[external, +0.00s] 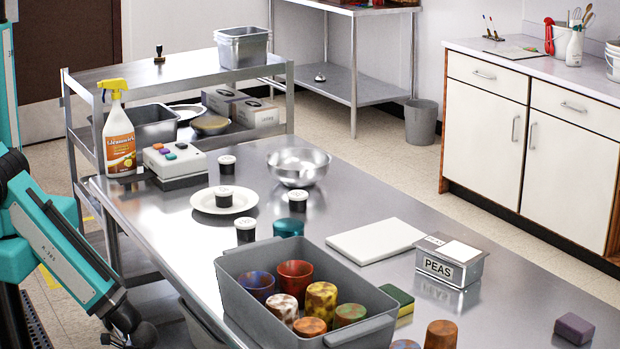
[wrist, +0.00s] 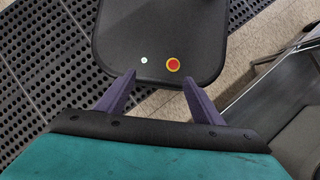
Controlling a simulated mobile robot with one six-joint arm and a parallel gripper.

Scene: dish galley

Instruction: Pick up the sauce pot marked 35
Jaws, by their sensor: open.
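Several small dark sauce pots with white lids stand on the steel table. One pot (external: 227,164) is at the back, one pot (external: 223,197) sits on a white plate (external: 251,201), one pot (external: 298,201) is right of the plate, and one pot (external: 245,230) is in front of it, near the grey tub. The marks on their lids are too small to read, so I cannot tell which is 35. My gripper (wrist: 158,84) is open and empty in the wrist view, its purple fingers wide apart. In the external view my arm hangs low at the left, beside the table.
A grey tub (external: 230,280) of coloured cups fills the near table. A steel bowl (external: 298,168), teal cup (external: 288,228), white board (external: 375,240), PEAS tin (external: 450,268), button box (external: 175,163) and spray bottle (external: 119,140) surround the pots. Perforated matting (wrist: 50,60) covers the floor.

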